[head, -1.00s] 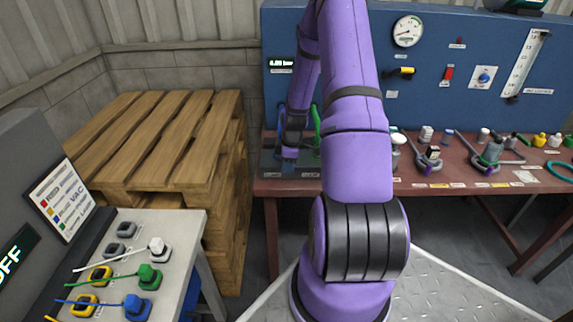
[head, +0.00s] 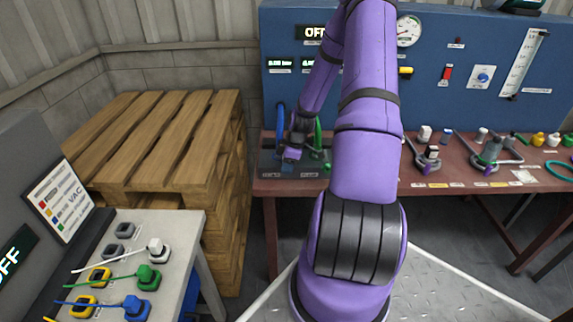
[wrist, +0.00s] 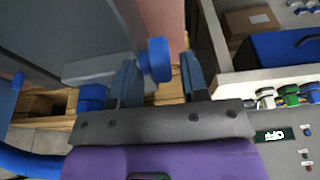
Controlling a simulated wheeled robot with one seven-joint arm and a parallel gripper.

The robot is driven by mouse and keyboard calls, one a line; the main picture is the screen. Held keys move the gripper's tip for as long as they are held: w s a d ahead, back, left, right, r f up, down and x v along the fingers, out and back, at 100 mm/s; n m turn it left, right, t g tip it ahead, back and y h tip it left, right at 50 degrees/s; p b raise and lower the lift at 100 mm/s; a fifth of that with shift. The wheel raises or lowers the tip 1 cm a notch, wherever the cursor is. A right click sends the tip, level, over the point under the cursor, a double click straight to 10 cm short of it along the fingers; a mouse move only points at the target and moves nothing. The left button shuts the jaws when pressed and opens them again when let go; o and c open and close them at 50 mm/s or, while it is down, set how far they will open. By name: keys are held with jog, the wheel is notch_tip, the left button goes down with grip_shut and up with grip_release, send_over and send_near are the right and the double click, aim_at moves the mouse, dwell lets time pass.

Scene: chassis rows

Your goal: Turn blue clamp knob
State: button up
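My gripper (wrist: 158,64) is open, with one finger on each side of the knob. The left finger is close to the knob; I cannot tell whether it touches. A gap shows between the knob and the right finger. In the head view my gripper (head: 292,153) is low over the left end of the red-brown bench, and it hides the knob there.
A blue hose (head: 281,118) and a green clamp part (head: 318,138) stand close to my gripper. The blue panel (head: 430,100) rises behind the bench (head: 400,187). A wooden pallet stack (head: 160,140) stands left of it. A plug table (head: 185,225) is at lower left.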

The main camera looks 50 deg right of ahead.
jog(key=shift+o, duration=0.7)
jog(key=shift+d+r, duration=0.15)
jog(key=shift+r, duration=0.15)
jog(key=v, duration=1)
jog(key=shift+s, duration=0.1)
